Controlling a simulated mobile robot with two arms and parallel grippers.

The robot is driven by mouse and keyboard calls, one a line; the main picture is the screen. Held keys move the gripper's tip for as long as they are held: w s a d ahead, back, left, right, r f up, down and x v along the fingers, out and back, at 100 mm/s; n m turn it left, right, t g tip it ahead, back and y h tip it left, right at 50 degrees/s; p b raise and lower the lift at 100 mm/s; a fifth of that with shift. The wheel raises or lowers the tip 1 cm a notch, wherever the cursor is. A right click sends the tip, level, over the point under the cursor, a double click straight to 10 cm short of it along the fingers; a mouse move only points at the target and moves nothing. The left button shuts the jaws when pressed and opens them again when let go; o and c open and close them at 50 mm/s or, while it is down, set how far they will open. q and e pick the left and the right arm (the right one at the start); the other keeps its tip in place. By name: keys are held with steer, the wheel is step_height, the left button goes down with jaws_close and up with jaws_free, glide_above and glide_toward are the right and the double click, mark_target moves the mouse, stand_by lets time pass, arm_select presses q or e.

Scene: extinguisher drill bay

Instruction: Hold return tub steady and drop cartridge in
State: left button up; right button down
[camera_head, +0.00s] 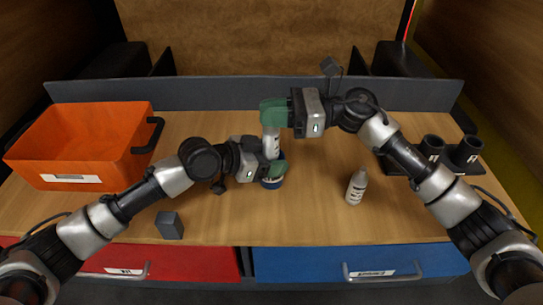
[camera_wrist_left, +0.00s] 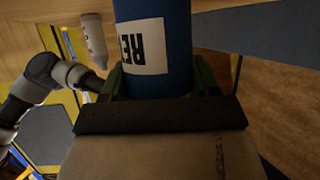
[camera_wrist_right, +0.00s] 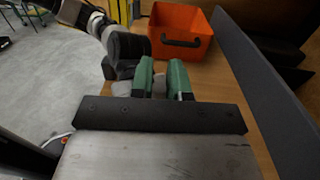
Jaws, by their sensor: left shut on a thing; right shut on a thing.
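The blue return tub (camera_head: 272,184) stands on the wooden table near the middle. My left gripper (camera_head: 274,169) is shut on it from the left. The left wrist view shows the blue tub wall (camera_wrist_left: 180,35) with a white label between the green fingers. My right gripper (camera_head: 273,112) is shut on the pale cartridge (camera_head: 270,144), which hangs upright directly above the tub. The cartridge's lower end is at the tub's mouth; I cannot tell whether it is inside. My left gripper partly hides the tub. The right wrist view shows the green fingers close together.
A white bottle (camera_head: 356,187) stands right of the tub. An orange bin (camera_head: 95,145) is at the left, a small grey block (camera_head: 169,225) at the front left. A black holder with two cups (camera_head: 432,148) is at the right. A grey rail (camera_head: 210,92) runs along the back.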

steer(key=shift+f, duration=0.35)
steer(key=c, duration=1)
jaws_free()
steer(key=d, duration=1.2)
steer(key=shift+w, duration=0.3)
arm_select(q)
steer(key=o, duration=1.1)
